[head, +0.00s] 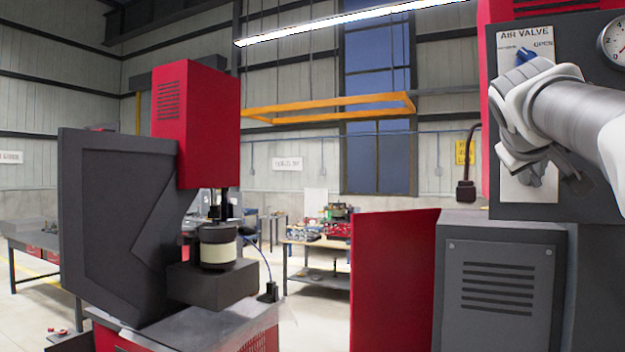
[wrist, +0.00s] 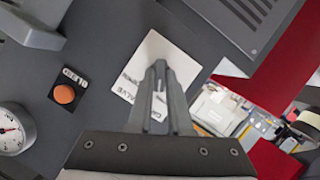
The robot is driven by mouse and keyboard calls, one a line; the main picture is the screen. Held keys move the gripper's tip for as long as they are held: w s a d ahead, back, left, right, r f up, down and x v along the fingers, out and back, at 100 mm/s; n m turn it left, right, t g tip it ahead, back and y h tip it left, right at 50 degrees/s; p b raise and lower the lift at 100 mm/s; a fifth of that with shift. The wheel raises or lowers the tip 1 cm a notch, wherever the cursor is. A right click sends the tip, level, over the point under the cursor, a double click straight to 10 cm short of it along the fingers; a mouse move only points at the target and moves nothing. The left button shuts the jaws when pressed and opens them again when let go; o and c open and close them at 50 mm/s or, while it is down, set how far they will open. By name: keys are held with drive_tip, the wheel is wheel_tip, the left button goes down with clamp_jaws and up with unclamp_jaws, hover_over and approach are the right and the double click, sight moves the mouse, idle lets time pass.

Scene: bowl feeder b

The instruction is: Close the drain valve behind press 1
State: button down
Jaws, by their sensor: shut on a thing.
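A white plate (head: 508,68) lettered AIR VALVE, with OPEN at its right, is on the dark panel of the machine at right. A blue handle (head: 527,54) shows on it. My gripper (wrist: 160,68) is in front of this panel and covers much of the plate in the head view. In the wrist view its fingers are together over a white plate (wrist: 176,58) with partly hidden lettering. They are shut on what seems a valve handle, mostly hidden between them. I cannot make out a label reading drain valve.
A pressure gauge (wrist: 12,132) and an orange button (wrist: 64,94) are on the panel beside my gripper. A grey vented cabinet (head: 497,290) and a red panel (head: 392,280) stand below and left. A red and dark press (head: 195,120) stands at left, with workbenches behind.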

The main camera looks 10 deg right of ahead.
drive_tip(key=shift+f+n+h+b, duration=0.15)
drive_tip(key=shift+n+h+b, duration=0.5)
drive_tip(key=shift+n, duration=0.25)
drive_tip(key=c, duration=0.8)
unclamp_jaws()
drive_tip(key=shift+w, duration=0.15)
drive_tip(key=shift+c, duration=0.2)
drive_tip(key=shift+a, duration=0.1)
